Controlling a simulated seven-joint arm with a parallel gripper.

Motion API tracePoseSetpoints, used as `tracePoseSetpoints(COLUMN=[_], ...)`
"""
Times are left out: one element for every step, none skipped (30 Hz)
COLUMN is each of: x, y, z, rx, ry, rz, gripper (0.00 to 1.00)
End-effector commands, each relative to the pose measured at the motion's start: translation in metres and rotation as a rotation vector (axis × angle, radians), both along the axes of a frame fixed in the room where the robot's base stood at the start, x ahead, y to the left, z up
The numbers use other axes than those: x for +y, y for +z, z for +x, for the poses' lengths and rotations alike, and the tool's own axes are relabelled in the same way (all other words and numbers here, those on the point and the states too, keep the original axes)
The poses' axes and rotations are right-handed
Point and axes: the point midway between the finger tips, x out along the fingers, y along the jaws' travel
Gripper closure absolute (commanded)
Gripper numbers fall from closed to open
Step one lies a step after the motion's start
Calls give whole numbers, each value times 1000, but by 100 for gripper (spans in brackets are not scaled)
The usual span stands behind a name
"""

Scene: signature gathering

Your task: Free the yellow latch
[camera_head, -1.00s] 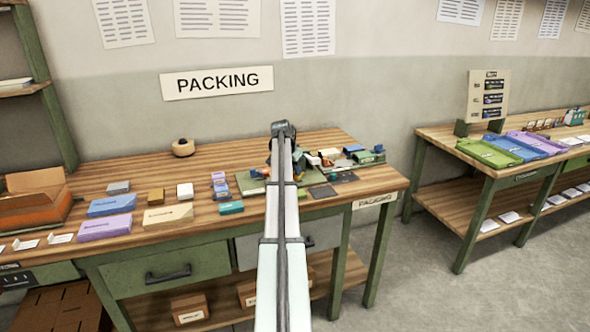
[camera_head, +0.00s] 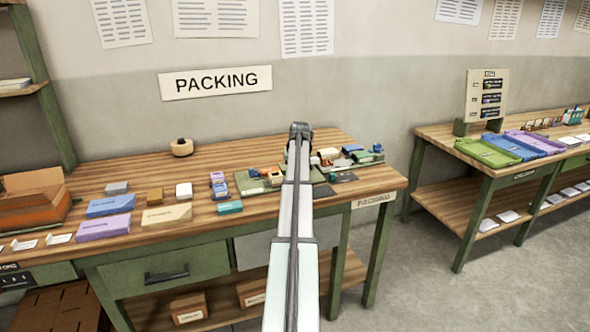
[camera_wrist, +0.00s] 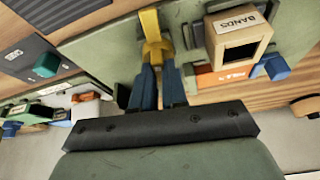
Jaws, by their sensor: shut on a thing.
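The yellow latch (camera_wrist: 151,30) shows at the top middle of the wrist view, as a yellow strip against a green board (camera_wrist: 108,45). My gripper (camera_wrist: 157,62) has its dark blue fingers closed on the lower end of the latch. In the head view my arm covers the gripper and the latch.
A wooden box marked BANDS (camera_wrist: 240,38) stands close to the right of the latch, with an orange label (camera_wrist: 222,78) and a blue block (camera_wrist: 275,67) by it. A teal block (camera_wrist: 46,65) lies to the left. The packing bench (camera_head: 330,206) holds several small boxes.

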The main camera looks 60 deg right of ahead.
Motion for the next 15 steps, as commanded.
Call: tracePoseSetpoints(x=[-1, -1, -1, -1, -1, -1, -1, -1, -1, -1, -1, -1, -1, -1, -1], y=[0, 0, 0, 0, 0, 0, 0, 0, 0, 0, 0, 0, 0, 0, 0], z=[-1, -1, -1, -1, -1, -1, -1, -1, -1, -1, -1, -1, -1, -1, -1], rx=[0, 0, 0, 1, 1, 1, 1, 1, 0, 1, 1, 1, 1, 2, 2], ry=[25, 41, 61, 74, 86, 100, 111, 120, 129, 136, 143, 148, 151, 154, 157], rz=[1, 1, 1, 1, 0, 0, 0, 1, 1, 1, 0, 0, 0, 0, 0], gripper=[100, 100, 100, 100, 100, 100, 100, 100, 100, 100, 100, 100, 100, 100, 100])
